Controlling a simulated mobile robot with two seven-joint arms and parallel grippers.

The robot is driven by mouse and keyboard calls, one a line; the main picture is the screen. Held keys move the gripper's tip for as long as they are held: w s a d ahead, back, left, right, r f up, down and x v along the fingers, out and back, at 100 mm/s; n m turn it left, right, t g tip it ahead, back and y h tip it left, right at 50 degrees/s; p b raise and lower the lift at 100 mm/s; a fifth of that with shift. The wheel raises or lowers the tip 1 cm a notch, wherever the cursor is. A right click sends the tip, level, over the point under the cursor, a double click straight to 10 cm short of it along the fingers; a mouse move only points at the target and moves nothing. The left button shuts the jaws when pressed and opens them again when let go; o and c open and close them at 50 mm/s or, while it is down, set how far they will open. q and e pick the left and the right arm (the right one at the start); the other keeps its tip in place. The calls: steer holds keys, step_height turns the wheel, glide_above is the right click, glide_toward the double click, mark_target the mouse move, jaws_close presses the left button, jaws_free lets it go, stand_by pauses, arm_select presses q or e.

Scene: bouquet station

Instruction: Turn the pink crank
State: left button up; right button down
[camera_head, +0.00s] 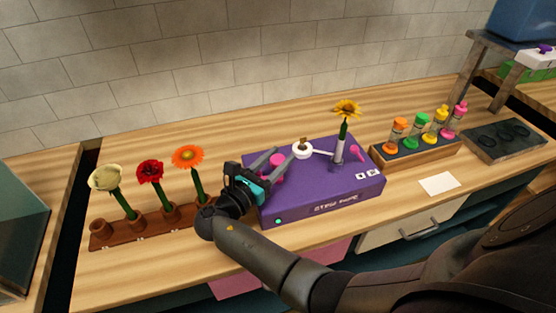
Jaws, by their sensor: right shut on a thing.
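The purple box (312,213) stands on the counter in the head view, with a light at its front left and lettering on its front. My right gripper (270,163) comes in from the lower right and reaches over the left end of the box. It is shut on the pink crank (278,172), which shows partly between its fingers. A white arm piece (303,150) lies on top of the box. A yellow flower (346,110) stands upright in a holder at the right of the box, beside a small pink knob (357,152). My left gripper is not in view.
A brown rack (100,240) at the left holds cream, red and orange flowers. A wooden tray (425,153) with several coloured bottles stands right of the box, beside a dark tray (505,141). A white card (440,184) lies in front. The back counter is clear.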

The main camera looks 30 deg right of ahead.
steer(key=shift+f+m+g+h+b, duration=0.1)
steer(key=shift+m+g+h+b, duration=0.25)
steer(key=shift+m+g+b, duration=0.9)
steer(key=shift+m+g+h+b, duration=0.3)
steer(key=shift+m+g, duration=0.45)
steer(key=shift+g, duration=1.1)
steer(key=shift+c, duration=2)
jaws_free()
